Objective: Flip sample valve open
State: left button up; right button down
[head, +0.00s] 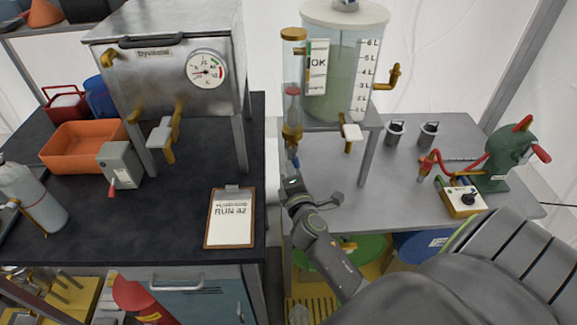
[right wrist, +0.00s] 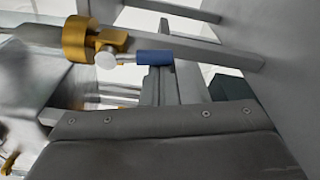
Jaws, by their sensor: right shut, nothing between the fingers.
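The brass sample valve (head: 291,135) sits at the foot of the clear sight tube beside the tall tank. It shows close up in the right wrist view (right wrist: 82,40), with a blue lever handle (right wrist: 154,57) sticking out sideways to the right. In the head view the blue handle (head: 294,160) is small and partly hidden by my gripper. My right gripper (head: 289,178) is shut and empty, just below the valve. In the right wrist view the fingers reach up close to the handle; whether they touch it I cannot tell. My left gripper is not in view.
The tank (head: 339,80) stands on a grey stand whose legs are close to my right gripper. A steel boiler (head: 165,60) and a clipboard (head: 231,217) are on the dark bench at left. A green pump (head: 510,158) and control box (head: 463,200) are at right.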

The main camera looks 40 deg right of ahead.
jog(key=s+d+r+n+g+p, duration=0.1)
jog(key=s+d+r+n+p, duration=0.2)
jog(key=n+p, duration=0.6)
jog(key=shift+d+r+n+g+h+p, duration=0.2)
jog(key=shift+d+n+g+h+p, duration=0.15)
jog(key=shift+d+p, duration=0.8)
jog(key=shift+a+r+p, duration=0.2)
jog(key=shift+p, duration=0.25)
